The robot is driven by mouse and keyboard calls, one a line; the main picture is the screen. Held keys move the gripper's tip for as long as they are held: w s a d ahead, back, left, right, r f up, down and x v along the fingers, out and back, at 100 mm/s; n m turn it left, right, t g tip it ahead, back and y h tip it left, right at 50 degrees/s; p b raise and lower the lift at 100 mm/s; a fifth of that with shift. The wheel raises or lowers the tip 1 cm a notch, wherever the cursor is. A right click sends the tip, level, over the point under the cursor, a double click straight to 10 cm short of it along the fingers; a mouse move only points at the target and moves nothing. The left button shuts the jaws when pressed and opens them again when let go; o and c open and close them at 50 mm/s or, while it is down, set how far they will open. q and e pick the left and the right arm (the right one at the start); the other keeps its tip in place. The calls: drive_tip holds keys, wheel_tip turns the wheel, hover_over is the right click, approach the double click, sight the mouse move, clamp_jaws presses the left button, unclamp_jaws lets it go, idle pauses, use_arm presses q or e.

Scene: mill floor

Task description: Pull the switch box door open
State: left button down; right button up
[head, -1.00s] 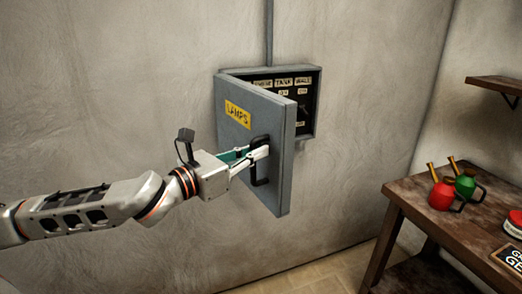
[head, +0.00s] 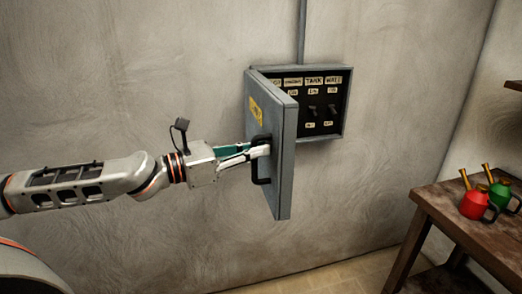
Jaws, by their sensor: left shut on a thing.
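The grey switch box (head: 345,108) is fixed to the wall, right of centre in the head view. Its door (head: 283,180) is hinged on the left and stands well open, swung out from the wall. The door has a yellow label and a black handle (head: 258,180). Inside the box I see a black panel (head: 318,95) with labels and switches; the door hides its left part. My left gripper (head: 260,150) is shut on the handle, near its upper part. My right gripper is not in view.
A wooden table (head: 432,207) stands at the right, with a red can (head: 474,204) and a green can (head: 502,192) on it. A conduit (head: 302,35) runs up the wall above the box. The wall left of the door is bare.

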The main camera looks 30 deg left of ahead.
use_arm(q)
drive_tip(key=shift+s, duration=0.15)
idle(0.3)
drive_tip(key=c, duration=2.4)
unclamp_jaws()
drive_tip(key=shift+d+r, duration=0.1)
